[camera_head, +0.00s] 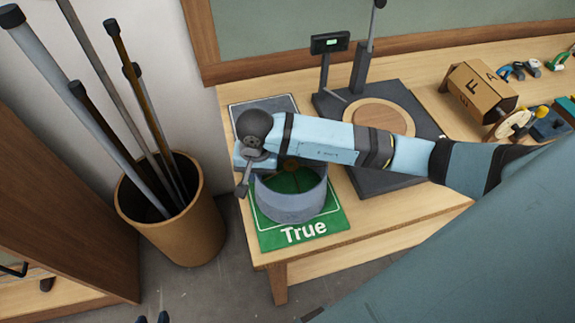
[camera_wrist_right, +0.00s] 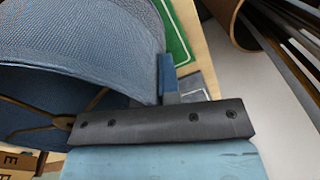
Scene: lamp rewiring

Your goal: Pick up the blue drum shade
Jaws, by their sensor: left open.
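The blue drum shade (camera_head: 290,202) is over the green mat marked "True" (camera_head: 268,240), at the table's near left corner. I look into its open top and see green inside. I cannot tell whether it touches the mat. My right gripper (camera_head: 244,180) is at the left side of its rim, and my right forearm hides the far rim. In the right wrist view the shade (camera_wrist_right: 100,45) fills the left, with its wall meeting my right gripper's fingers (camera_wrist_right: 165,80), which look closed on it. My left gripper (camera_head: 152,318) barely shows at the bottom edge, its tips apart.
A bin of long rods (camera_head: 180,225) stands left of the table. A black stand with a round wooden disc (camera_head: 378,118) and a small display (camera_head: 330,43) lies behind my right arm. A cardboard box (camera_head: 478,90) and small parts are at the right.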

